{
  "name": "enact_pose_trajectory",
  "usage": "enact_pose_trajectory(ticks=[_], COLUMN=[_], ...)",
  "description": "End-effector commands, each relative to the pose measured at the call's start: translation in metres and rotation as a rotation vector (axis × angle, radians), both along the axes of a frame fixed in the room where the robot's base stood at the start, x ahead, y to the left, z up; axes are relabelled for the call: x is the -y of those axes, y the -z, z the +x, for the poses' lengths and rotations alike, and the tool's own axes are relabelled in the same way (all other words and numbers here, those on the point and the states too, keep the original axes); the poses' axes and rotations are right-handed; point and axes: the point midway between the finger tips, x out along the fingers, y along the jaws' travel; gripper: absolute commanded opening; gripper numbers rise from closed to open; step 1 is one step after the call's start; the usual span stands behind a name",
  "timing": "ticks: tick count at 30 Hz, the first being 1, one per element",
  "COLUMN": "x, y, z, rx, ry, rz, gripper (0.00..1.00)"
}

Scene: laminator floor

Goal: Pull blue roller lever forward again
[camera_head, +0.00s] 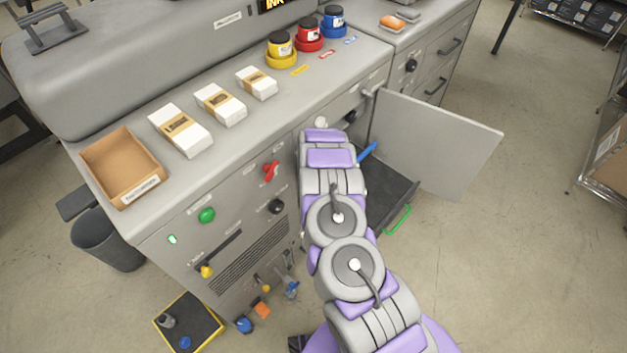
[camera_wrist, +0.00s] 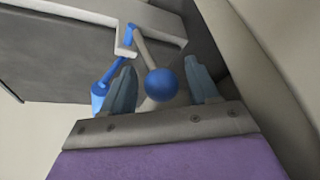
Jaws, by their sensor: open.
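In the wrist view a round blue knob (camera_wrist: 161,83) on a pale rod sits between the two open fingers of my gripper (camera_wrist: 160,68). I see no clear contact of the fingers with it. A blue bar with a thicker blue end (camera_wrist: 98,98) shows just left of the left finger. In the head view a blue bar (camera_head: 367,152) sticks out at the open compartment of the grey machine (camera_head: 230,165), right of my arm. My arm hides my gripper and most of the compartment there. Which blue part is the roller lever, I cannot tell for sure.
The open door (camera_head: 435,145) stands out right of my arm. A dark tray (camera_head: 392,190) with a green handle (camera_head: 398,219) is low in the opening. Yellow, red (camera_head: 308,36) and blue ink pots stand on top. Open floor lies to the right.

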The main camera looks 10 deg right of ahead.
Motion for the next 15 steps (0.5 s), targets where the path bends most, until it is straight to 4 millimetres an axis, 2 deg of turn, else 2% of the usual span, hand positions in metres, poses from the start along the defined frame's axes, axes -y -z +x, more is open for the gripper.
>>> enact_pose_trajectory(ticks=[5, 15], x=[-0.0002, 0.0004], y=[-0.0002, -0.0004], z=[0.0001, 0.0000], rx=[0.000, 0.000], ry=[0.000, 0.000], rz=[0.000, 0.001], gripper=[0.60, 0.27])
